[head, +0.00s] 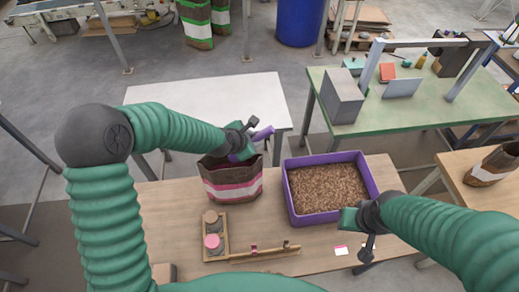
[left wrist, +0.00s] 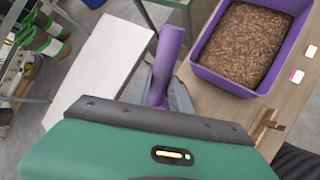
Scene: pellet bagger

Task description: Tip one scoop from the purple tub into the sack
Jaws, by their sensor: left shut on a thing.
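The purple tub (head: 374,188), full of brown pellets (head: 328,187), stands on the wooden table. It also shows in the left wrist view (left wrist: 222,82). The open sack (head: 232,184), brown with white and pink bands, stands upright left of the tub. My left gripper (head: 240,145) is shut on a purple scoop (head: 263,133) over the sack's mouth. The scoop's handle sticks up in the left wrist view (left wrist: 168,58); its bowl is mostly hidden, so I cannot tell whether it holds pellets. My right gripper (head: 358,220) is by the tub's front right corner; its jaw opening is unclear.
A wooden tray (head: 222,248) with round pieces and a wooden bar (head: 265,254) lie in front of the sack. A small white card (head: 341,250) lies before the tub. A white table (head: 205,92) and a green bench (head: 420,105) stand behind. Another sack (head: 493,165) is at right.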

